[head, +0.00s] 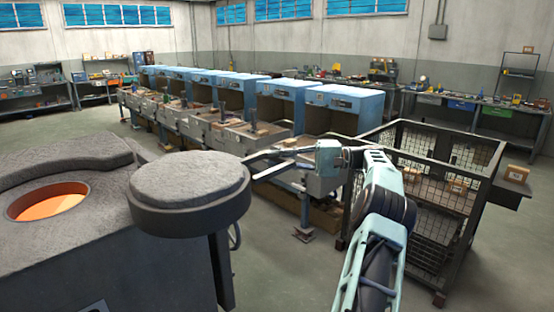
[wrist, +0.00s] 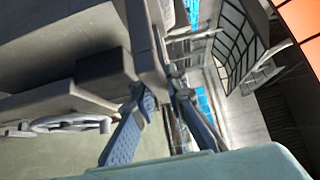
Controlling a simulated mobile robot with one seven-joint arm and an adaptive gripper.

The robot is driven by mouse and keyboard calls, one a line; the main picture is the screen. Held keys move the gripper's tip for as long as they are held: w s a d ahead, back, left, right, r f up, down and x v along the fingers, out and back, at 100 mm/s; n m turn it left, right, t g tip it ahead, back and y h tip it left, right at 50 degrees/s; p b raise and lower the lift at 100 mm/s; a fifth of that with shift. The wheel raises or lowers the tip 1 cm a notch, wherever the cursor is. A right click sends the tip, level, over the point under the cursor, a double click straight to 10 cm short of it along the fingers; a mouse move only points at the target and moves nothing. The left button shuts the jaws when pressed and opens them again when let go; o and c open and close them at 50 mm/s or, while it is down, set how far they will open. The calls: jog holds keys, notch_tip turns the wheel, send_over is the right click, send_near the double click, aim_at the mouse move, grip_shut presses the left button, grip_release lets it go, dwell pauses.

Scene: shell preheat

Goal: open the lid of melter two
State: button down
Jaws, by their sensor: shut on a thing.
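The melter (head: 120,265) is a large grey block at the lower left of the head view. Its round opening (head: 48,202) is uncovered and glows orange. The thick round lid (head: 190,195), with a rough grey top, is swung to the right of the opening, level, above a dark post. No number on the melter is readable. My gripper (head: 253,168) reaches in from the right to the lid's right edge. In the wrist view its blue fingers (wrist: 160,82) are shut on a dark bar (wrist: 145,40), which looks like the lid's handle. The exact contact is partly hidden.
A handwheel (head: 235,236) shows beside the melter's post. A wire mesh cage (head: 425,195) stands close to the right of my arm. A row of blue-topped stations (head: 345,95) runs behind. The floor (head: 275,265) between melter and arm is clear.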

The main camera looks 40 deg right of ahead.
jog(key=shift+r, duration=0.2)
jog(key=c, duration=1.9)
grip_release()
jog(key=shift+f, duration=0.1)
jog(key=shift+c, duration=0.2)
